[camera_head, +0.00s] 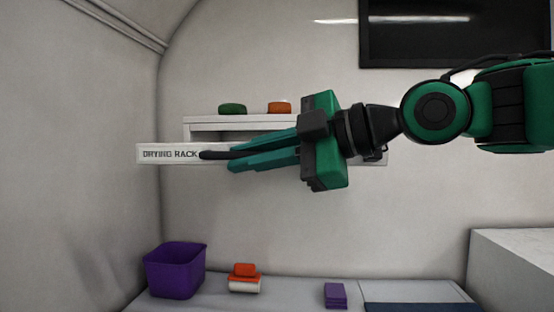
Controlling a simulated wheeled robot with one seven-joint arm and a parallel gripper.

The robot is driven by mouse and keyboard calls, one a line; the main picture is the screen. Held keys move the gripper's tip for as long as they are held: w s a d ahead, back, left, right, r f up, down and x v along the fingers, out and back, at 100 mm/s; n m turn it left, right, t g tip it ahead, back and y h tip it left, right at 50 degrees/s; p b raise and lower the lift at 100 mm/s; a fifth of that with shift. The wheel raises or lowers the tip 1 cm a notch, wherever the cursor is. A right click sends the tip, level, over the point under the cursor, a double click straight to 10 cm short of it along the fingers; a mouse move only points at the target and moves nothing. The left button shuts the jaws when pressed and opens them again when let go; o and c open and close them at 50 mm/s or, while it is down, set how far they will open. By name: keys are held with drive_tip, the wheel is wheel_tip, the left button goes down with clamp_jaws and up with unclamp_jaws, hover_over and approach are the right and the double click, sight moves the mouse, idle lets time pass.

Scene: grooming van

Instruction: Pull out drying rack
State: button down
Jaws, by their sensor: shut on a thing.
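The drying rack (168,154) is a white drawer-like unit on the back wall, its front panel lettered "DRYING RACK". My gripper (215,160) reaches in from the right, its long teal fingers lying across the middle of the panel. The fingers are shut on a dark bar, the rack's handle (213,155), just right of the lettering. The gripper and wrist hide much of the panel's middle and right. A white shelf top (205,123) shows above and behind the panel, with a dark gap beneath it.
A green item (232,108) and an orange item (279,107) sit on the shelf top. On the counter (288,291) below are a purple bin (175,269), an orange-and-white stack (244,279) and a purple block (335,295). A dark screen (450,36) hangs upper right. A white cabinet (512,262) stands lower right.

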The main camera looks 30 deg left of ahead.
drive_tip(key=shift+s, duration=0.1)
idle(0.3)
drive_tip(key=c, duration=1.8)
unclamp_jaws()
drive_tip(key=shift+d, duration=0.1)
drive_tip(key=v, duration=1)
drive_tip(key=shift+d, duration=0.4)
